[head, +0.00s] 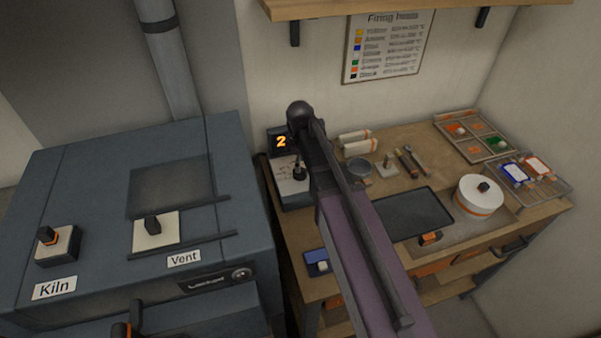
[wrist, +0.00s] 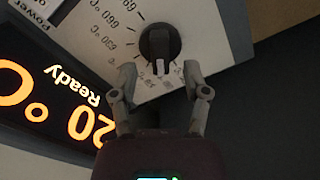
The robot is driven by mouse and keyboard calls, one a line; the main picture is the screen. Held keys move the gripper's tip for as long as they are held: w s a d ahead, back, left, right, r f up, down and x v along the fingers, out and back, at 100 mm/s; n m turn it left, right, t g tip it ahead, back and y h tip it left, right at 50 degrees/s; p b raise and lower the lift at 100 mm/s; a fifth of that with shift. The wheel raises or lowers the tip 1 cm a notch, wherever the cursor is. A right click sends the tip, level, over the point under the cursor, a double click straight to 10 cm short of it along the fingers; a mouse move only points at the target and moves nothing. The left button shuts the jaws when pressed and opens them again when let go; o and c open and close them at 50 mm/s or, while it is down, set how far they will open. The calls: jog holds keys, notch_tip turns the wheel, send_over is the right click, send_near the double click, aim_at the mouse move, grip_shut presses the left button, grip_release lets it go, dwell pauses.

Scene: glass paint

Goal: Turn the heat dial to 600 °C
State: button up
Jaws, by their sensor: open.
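The heat dial (wrist: 160,45) is a round black knob with a white pointer on a pale panel (wrist: 215,50) in the wrist view. Its pointer faces down in the picture, towards my gripper, near a label too blurred to read. Labels 630 °C and 660 °C lie to its left, upside down. My gripper (wrist: 161,78) is open, its fingertips apart on either side below the knob, with nothing between them. The display (wrist: 50,100) shows an orange 20 ° and "Ready". In the head view my arm partly hides the control box (head: 292,192).
The blue-grey kiln (head: 85,165) with its Vent control (head: 155,230) stands at left. The workbench (head: 410,140) holds a black tray (head: 410,216), a round white pot (head: 480,197) and small tools. A firing-heats chart (head: 388,48) hangs behind, below a shelf (head: 400,5).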

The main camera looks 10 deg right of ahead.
jog(key=shift+f+b, duration=1)
jog(key=shift+f, duration=0.3)
jog(key=shift+c, duration=0.2)
grip_shut()
